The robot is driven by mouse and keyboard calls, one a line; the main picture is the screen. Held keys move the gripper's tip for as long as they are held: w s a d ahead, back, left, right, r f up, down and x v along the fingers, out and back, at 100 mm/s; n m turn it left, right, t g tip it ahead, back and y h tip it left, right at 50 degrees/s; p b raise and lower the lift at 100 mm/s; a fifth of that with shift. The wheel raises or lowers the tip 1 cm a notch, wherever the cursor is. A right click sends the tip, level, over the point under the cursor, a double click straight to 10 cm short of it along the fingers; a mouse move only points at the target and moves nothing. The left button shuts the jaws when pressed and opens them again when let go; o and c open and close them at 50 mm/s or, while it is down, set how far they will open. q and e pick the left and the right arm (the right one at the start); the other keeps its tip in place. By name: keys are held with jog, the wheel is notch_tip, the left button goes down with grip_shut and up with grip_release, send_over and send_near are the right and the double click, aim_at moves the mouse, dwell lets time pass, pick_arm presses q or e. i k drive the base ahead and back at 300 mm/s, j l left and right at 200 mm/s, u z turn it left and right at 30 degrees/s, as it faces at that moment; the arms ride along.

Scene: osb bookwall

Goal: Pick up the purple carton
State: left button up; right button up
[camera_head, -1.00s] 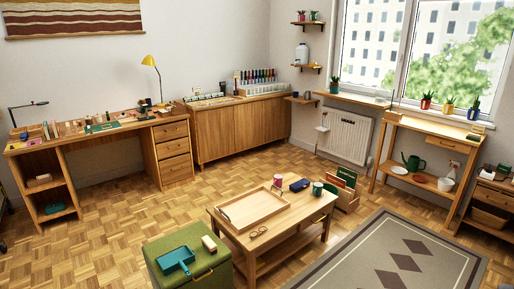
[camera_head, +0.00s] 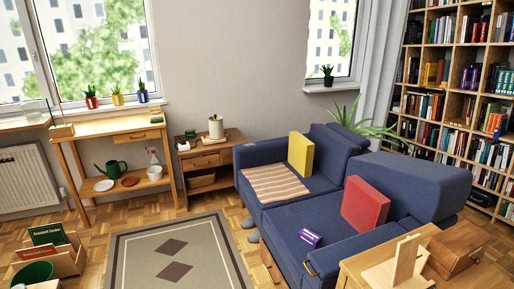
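A small purple carton (camera_head: 310,238) lies on the seat of the blue sofa (camera_head: 285,214), towards its front edge. It has a pale marking on its side. A red cushion (camera_head: 365,204) stands behind it to the right, apart from it. Neither of my grippers shows in the head view.
A yellow cushion (camera_head: 301,156) and a striped blanket (camera_head: 274,183) are on the sofa's left part. A wooden table (camera_head: 352,276) stands at the sofa's near right end. A grey rug (camera_head: 137,257) lies on open floor to the left. A tall bookcase (camera_head: 460,70) fills the right.

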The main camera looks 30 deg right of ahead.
aim_at(305, 236)
jog(key=i+z, duration=0.85)
jog(key=i+j+z, duration=0.3)
jog(key=z, duration=0.15)
jog(key=i+j+z, duration=0.7)
jog(key=j+z, duration=0.15)
